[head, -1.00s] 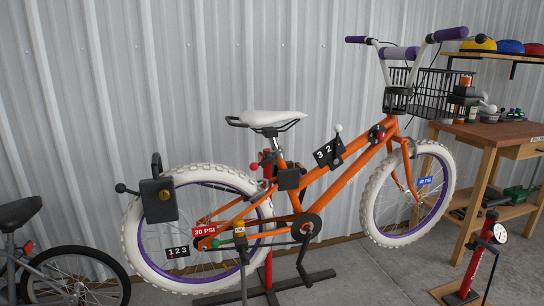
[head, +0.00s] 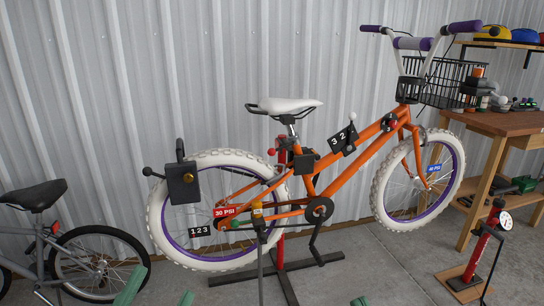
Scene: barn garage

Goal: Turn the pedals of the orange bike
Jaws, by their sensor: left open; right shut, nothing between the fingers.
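The orange bike (head: 352,171) is held upright on a red and black repair stand (head: 280,262), with white tyres and purple rims. Its dark chainring (head: 319,209) sits low in the middle of the frame. A black crank arm (head: 316,240) hangs down from it; the pedal at its end is hard to make out. My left gripper (head: 158,291) shows as two green fingertips spread apart at the bottom edge, open and empty, below the rear wheel. My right gripper (head: 360,300) shows only as a small green tip at the bottom edge, shut and apart from the bike.
A grey bike (head: 70,250) stands at the left. A red floor pump (head: 484,250) with a gauge stands at the right, before a wooden workbench (head: 500,124). The stand's black feet spread over the concrete floor. A corrugated metal wall is close behind.

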